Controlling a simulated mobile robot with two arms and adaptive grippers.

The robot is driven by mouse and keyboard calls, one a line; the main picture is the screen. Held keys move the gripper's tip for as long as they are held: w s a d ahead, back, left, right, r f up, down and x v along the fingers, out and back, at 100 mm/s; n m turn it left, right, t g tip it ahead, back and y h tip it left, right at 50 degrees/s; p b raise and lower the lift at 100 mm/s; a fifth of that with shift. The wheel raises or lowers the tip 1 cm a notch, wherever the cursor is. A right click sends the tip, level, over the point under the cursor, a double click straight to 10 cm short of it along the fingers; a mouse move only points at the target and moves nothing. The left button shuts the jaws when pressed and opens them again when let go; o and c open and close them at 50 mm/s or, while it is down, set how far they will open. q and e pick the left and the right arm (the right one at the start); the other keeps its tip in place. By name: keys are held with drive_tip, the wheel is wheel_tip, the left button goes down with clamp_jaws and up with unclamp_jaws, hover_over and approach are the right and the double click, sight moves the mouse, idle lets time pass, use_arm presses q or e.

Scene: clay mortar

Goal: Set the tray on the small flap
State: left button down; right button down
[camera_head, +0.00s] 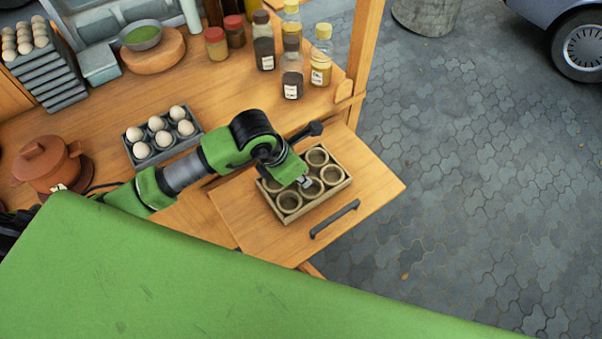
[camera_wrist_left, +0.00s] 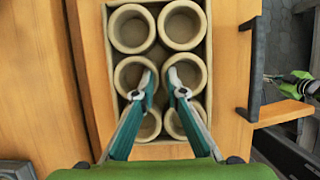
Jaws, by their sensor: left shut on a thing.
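The tray (camera_head: 322,204) is a pale, shallow, rectangular box holding several round clay cups in two rows. It rests on the small wooden flap (camera_head: 375,183), near its middle, and looks flat. My left gripper (camera_head: 305,183) reaches down over the tray from the left. In the left wrist view its fingertips (camera_wrist_left: 165,92) are close together at the tray's centre line, between the cups, shut on the tray's middle part. The exact contact is partly hidden by the fingers. My right gripper (camera_wrist_left: 272,79) shows small at that view's right edge; its jaws are unclear.
A dark handle (camera_head: 335,219) lies along the flap's outer edge. The counter holds an egg tray (camera_head: 163,152), a clay pot (camera_head: 48,163), and bottles (camera_head: 292,72) near the flap. Paving (camera_head: 470,180) lies beyond. My green body covers the lower left.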

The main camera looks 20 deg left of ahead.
use_arm(q)
drive_tip(key=shift+f, duration=0.2)
drive_tip(key=c, duration=2)
unclamp_jaws()
drive_tip(key=shift+r, duration=0.1)
drive_tip(key=shift+c, duration=0.2)
drive_tip(key=shift+r, duration=0.25)
drive_tip(key=b+v, duration=0.1)
drive_tip(key=v, duration=1)
drive_tip(key=shift+r, duration=0.4)
drive_tip(key=shift+s+a, duration=0.1)
